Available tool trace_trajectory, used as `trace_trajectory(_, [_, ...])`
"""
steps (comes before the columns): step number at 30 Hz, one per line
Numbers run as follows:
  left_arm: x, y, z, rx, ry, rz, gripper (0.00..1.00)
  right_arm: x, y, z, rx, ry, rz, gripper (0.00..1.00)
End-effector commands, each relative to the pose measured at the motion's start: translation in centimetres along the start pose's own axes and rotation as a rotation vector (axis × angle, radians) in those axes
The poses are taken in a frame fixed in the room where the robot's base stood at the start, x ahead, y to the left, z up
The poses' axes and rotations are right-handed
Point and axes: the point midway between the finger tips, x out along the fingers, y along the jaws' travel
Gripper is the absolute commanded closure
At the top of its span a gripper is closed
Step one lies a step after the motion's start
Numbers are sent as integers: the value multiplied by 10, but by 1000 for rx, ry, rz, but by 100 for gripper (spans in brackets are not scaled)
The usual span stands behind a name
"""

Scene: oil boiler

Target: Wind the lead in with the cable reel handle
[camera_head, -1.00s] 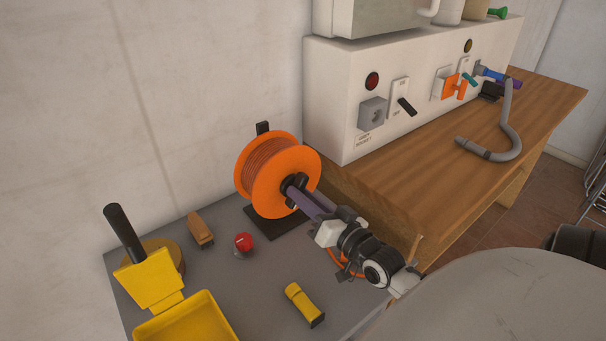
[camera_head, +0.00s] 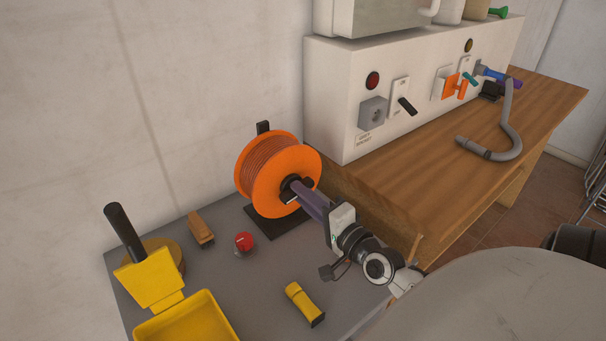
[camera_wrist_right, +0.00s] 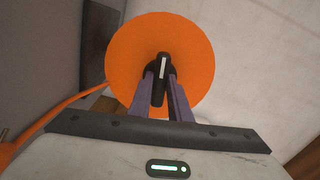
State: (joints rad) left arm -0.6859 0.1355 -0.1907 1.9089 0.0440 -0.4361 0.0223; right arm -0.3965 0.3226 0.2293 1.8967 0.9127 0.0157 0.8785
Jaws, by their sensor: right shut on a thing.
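The cable reel (camera_head: 262,200) is an orange drum with orange lead wound on it, upright on a black base at the back of the grey table. Its black handle (camera_wrist_right: 159,88), with a white stripe, is at the centre of the orange face. My right gripper (camera_head: 292,191) reaches in from the lower right with its purple fingers shut on the handle. The right wrist view shows the fingers (camera_wrist_right: 160,90) on both sides of the handle. A loose stretch of orange lead (camera_wrist_right: 72,103) runs off to the left there. My left gripper is not in view.
On the grey table (camera_head: 262,290) are a yellow dustpan (camera_head: 185,318), a red knob-like item (camera_head: 244,241), a brown block (camera_head: 201,229) and a yellow torch-like item (camera_head: 304,303). A wooden bench (camera_head: 420,165) with a white socket panel (camera_head: 345,65) stands right of the reel.

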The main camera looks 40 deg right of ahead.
Motion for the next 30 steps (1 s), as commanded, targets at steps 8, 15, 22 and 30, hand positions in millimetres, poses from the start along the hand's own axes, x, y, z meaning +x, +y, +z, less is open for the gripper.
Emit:
trace_trajectory(8, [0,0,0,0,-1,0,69,-1,2,1,131,-2,4,100])
trace_trajectory(15, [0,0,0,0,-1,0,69,-1,2,1,174,-1,4,100])
trace_trajectory(22, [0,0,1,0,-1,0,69,-1,2,1,181,-1,4,100])
trace_trajectory(30, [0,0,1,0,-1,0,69,0,1,1,181,-1,4,68])
